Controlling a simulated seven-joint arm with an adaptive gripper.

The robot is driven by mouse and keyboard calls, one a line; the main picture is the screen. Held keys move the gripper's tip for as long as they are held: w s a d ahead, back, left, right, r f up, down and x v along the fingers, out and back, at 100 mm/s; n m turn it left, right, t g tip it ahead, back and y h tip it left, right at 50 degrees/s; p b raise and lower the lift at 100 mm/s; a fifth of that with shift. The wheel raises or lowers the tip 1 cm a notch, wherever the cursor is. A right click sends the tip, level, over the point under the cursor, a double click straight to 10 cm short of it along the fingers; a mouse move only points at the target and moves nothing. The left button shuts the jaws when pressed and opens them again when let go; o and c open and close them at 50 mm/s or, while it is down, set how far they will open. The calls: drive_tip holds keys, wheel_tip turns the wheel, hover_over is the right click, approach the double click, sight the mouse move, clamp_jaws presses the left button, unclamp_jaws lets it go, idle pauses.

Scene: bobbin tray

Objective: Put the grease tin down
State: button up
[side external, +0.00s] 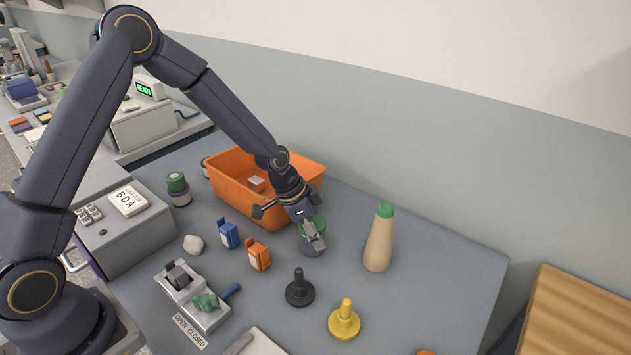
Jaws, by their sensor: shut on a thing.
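The fingers cover much of the tin. I cannot tell whether its base touches the grey table (420,290).
An orange bin (240,196) holds a small pale block. A tan cone with a green tip (379,240) stands right. Black (299,290) and yellow (344,322) pegs stand in front. Free table lies right of the cone.

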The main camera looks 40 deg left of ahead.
drive_tip(key=shift+f, duration=0.15)
drive_tip(key=o, duration=1.4)
drive_tip(key=shift+c, duration=0.2)
drive_tip(key=v, duration=1.3)
drive_tip(key=s+a+r+n+y, duration=0.1)
drive_tip(key=s+a+r+n, duration=0.1)
drive_tip(key=s, duration=0.5)
drive_tip(key=s+a+r+n+t+y, duration=0.1)
drive_tip(key=s+a+r+n, duration=0.1)
drive_tip(key=s+r+n, duration=0.2)
drive_tip(key=s+a+r+n+t+y, duration=0.1)
drive_tip(key=s+a+r+n, duration=0.1)
drive_tip(key=s+r, duration=0.6)
drive_tip(key=s+n, duration=0.1)
drive_tip(key=s, duration=0.2)
drive_tip(key=shift+s, duration=0.35)
